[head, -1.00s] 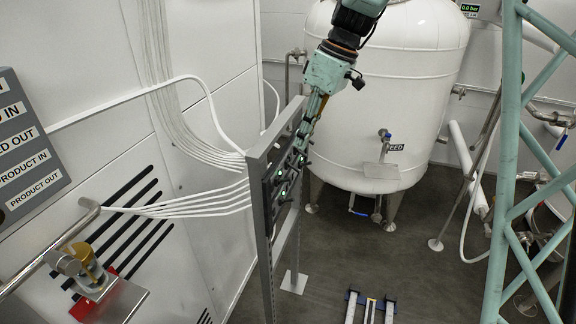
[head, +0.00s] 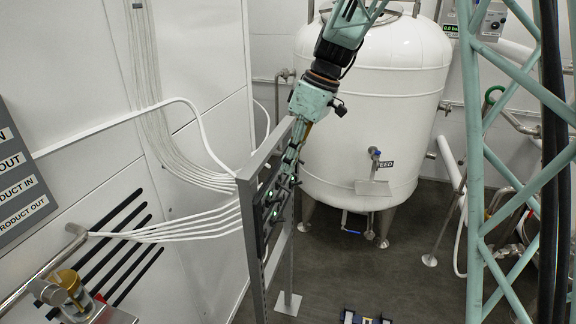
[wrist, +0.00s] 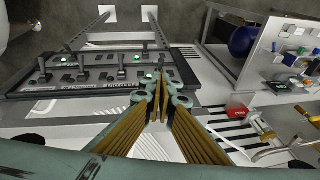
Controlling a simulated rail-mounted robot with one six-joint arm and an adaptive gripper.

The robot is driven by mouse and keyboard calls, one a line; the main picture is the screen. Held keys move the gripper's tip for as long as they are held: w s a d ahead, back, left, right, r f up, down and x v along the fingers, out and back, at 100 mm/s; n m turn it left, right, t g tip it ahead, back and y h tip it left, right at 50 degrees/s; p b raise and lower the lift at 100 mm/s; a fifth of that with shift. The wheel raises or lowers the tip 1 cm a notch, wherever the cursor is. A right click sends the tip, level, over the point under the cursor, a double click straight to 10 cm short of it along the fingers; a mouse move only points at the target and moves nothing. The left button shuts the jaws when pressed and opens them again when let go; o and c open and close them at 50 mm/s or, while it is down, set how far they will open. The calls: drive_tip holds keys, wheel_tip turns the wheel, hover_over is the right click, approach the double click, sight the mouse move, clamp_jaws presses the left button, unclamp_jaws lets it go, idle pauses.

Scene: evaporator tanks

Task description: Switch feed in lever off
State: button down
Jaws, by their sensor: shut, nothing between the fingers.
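The control panel (head: 266,212) is mounted on a grey upright frame in the head view, with green lights and small levers on it. In the wrist view the dark panel (wrist: 60,82) shows a row of upright levers (wrist: 121,66), green lights and small labels I cannot read for certain. I cannot tell which lever is feed in. My gripper (wrist: 161,90) is shut and empty, with its fingertips at the panel's right end, close to a green light. I cannot tell whether it touches a lever. In the head view my gripper (head: 287,174) reaches down to the panel's face and hides part of it.
The grey frame (head: 251,200) stands around the panel, with white cables (head: 190,222) running into it from the left. A white tank (head: 375,110) stands behind to the right. A sign (head: 20,185) and metal pipe (head: 55,262) are at left. Floor is clear between frame and tank.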

sight(276, 201)
drive_tip(key=x, duration=0.8)
drive_tip(key=shift+f, duration=0.25)
drive_tip(key=shift+s+d+f+b, duration=0.2)
drive_tip(key=shift+d+f+b, duration=0.2)
drive_tip(key=shift+b, duration=0.95)
idle(0.5)
drive_tip(key=shift+d+f+b, duration=0.15)
drive_tip(key=shift+b, duration=0.25)
drive_tip(key=f+b, duration=0.1)
drive_tip(key=b, duration=0.1)
drive_tip(key=d+f+b, duration=0.1)
drive_tip(key=b, duration=0.1)
drive_tip(key=f+b, duration=0.1)
drive_tip(key=b, duration=0.1)
drive_tip(key=shift+s+d, duration=0.35)
drive_tip(key=shift+d, duration=0.05)
drive_tip(key=shift+r, duration=0.1)
drive_tip(key=shift+a, duration=0.15)
drive_tip(key=shift+w+a+r, duration=0.2)
drive_tip(key=shift+a+r, duration=0.1)
drive_tip(key=shift+a, duration=0.2)
